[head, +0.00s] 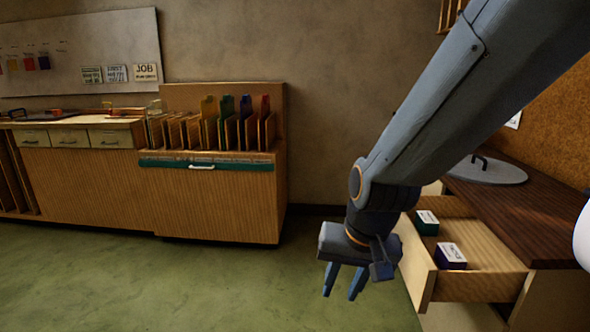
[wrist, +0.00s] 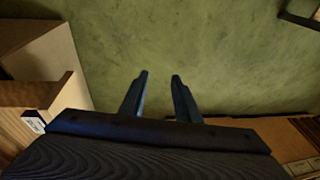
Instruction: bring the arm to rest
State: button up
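My gripper (head: 343,283) hangs from my blue-grey arm in the head view, fingers pointing down over the green floor. Its two fingers stand apart with nothing between them. In the wrist view the gripper (wrist: 159,78) also shows open and empty, with bare green floor beyond the fingertips. It is just left of the open drawer (head: 418,265) of the dark-topped cabinet, and I see no clear contact between them.
A round grey lid-like disc (head: 487,171) lies on the dark top. A wooden rack (head: 215,190) with coloured sheets stands at the back wall. The green floor (head: 200,290) is clear.

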jog(key=s+d+r+n+g, duration=0.3)
jog(key=s+n, duration=0.1)
jog(key=s, duration=0.7)
jog(key=d+r+m+h+p, duration=0.1)
jog(key=d+r+p, duration=0.5)
jog(key=p, duration=0.8)
jog(key=shift+d+r+m, duration=0.4)
jog(key=shift+d+m, duration=0.3)
jog(key=shift+m, duration=0.1)
